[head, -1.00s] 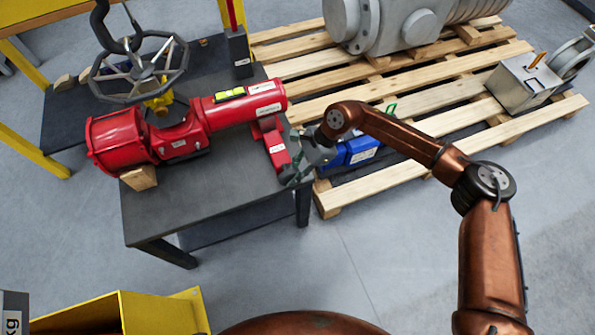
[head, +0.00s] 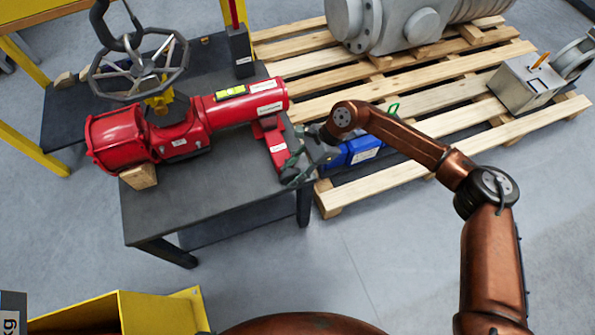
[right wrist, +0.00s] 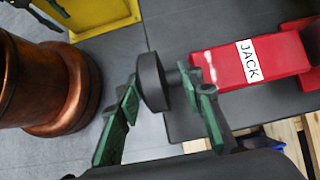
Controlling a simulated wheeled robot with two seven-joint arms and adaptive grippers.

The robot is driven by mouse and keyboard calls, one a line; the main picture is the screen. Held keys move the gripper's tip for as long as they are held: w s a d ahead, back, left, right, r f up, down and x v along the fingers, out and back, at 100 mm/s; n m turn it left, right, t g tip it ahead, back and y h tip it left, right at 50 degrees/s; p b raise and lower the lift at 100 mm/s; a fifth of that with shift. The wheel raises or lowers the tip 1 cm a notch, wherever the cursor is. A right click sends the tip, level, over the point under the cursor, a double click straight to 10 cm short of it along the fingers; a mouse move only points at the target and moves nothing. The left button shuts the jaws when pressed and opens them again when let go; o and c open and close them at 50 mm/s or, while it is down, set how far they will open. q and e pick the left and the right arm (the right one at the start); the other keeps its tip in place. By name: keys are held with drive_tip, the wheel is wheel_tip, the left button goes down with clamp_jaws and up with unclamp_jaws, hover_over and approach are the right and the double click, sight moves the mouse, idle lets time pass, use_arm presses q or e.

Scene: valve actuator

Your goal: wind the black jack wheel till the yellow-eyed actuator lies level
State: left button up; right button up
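The red actuator (head: 130,135) lies on the dark workbench, its wide left end by a wooden block (head: 140,176). A yellow level vial (head: 231,91) sits on top of its right-hand tube; the bubble is too small to read. The red jack (head: 272,140) stands under the tube's right end and shows its JACK label in the right wrist view (right wrist: 262,62). The black jack wheel (right wrist: 152,82) is on a short shaft at the jack's end. My right gripper (right wrist: 162,95) has its green-padded fingers apart, either side of the wheel, without a clear grip. My left gripper is out of view.
A spoked handwheel (head: 140,65) stands behind the actuator. A wooden pallet (head: 410,107) with grey machinery (head: 405,20) and a blue object (head: 360,150) lies right of the workbench (head: 215,190). A yellow bin (head: 150,312) is at the front left. Floor between is clear.

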drive_tip(key=shift+d+f, duration=0.1)
drive_tip(key=shift+d, duration=0.1)
drive_tip(key=shift+d+r, duration=0.2)
drive_tip(key=shift+r, duration=0.15)
drive_tip(key=v, duration=1.1)
drive_tip(key=shift+r, duration=0.1)
